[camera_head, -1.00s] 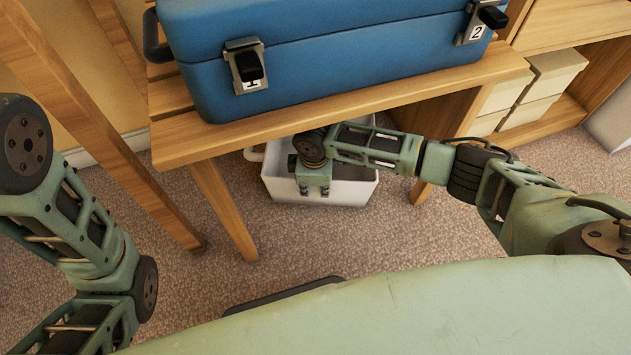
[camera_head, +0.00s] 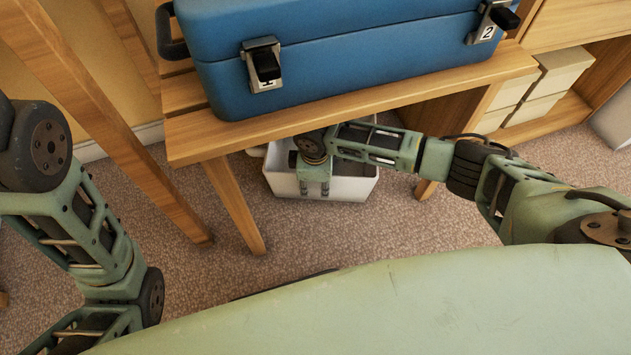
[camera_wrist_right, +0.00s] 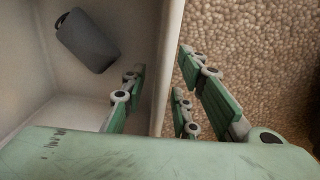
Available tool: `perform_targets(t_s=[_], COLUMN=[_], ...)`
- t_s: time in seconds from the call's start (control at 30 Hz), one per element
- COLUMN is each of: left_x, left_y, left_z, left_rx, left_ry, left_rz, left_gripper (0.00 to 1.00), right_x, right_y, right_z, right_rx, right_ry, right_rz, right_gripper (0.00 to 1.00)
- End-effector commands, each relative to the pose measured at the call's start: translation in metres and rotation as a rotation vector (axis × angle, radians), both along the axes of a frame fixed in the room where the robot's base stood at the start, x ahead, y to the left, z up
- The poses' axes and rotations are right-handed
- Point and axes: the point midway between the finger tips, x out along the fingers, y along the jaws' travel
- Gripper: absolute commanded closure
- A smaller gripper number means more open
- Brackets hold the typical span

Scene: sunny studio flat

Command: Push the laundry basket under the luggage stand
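The white laundry basket (camera_head: 352,188) stands on the carpet, its rear part hidden beneath the wooden luggage stand (camera_head: 420,92). Its near wall shows between the stand's front legs. In the right wrist view, a dark grey item lies inside the basket (camera_wrist_right: 35,70). My right gripper (camera_head: 315,188) points down at the basket's near wall, below the stand's front edge. In the right wrist view my right gripper (camera_wrist_right: 165,95) is open, with fingers on both sides of the basket wall. Whether they touch it is unclear. My left arm is at the left edge; its gripper is out of view.
A blue case (camera_head: 350,50) with two latches lies on the stand. A slanting wooden post (camera_head: 110,120) stands left of the stand. A shelf with pale boxes (camera_head: 550,85) is at the right. Carpet (camera_head: 330,235) is clear before the basket.

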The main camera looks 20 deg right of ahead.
Motion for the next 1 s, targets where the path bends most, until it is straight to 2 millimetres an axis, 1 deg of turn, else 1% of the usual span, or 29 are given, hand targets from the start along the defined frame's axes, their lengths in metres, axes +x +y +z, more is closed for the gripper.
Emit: perform_targets(t_s=[0.27,0.37,0.6,0.7,0.83,1.0], left_x=[-0.004,-0.003,-0.002,-0.002,-0.002,-0.002], left_y=[0.000,0.000,0.000,0.000,0.000,0.000], left_z=[0.002,0.001,0.001,0.001,0.001,0.001], left_rx=[0.002,0.002,0.001,0.001,0.000,0.000], left_ry=[-0.014,-0.011,-0.008,-0.007,-0.006,-0.005], left_rz=[0.001,0.002,0.001,0.001,0.000,0.001], left_gripper=[0.41,0.41,0.41,0.41,0.41,0.41], right_x=[0.000,0.000,-0.003,-0.004,-0.005,-0.005], right_y=[0.000,0.001,0.001,0.002,0.002,0.002], right_z=[0.003,0.014,0.054,0.066,0.074,0.075], right_rx=[0.001,0.001,0.001,0.001,-0.001,0.000], right_ry=[-0.001,-0.002,-0.003,-0.001,0.001,0.001], right_rz=[-0.001,0.000,0.001,0.000,0.000,-0.001], right_gripper=[0.72,0.72,0.72,0.72,0.72,0.72])
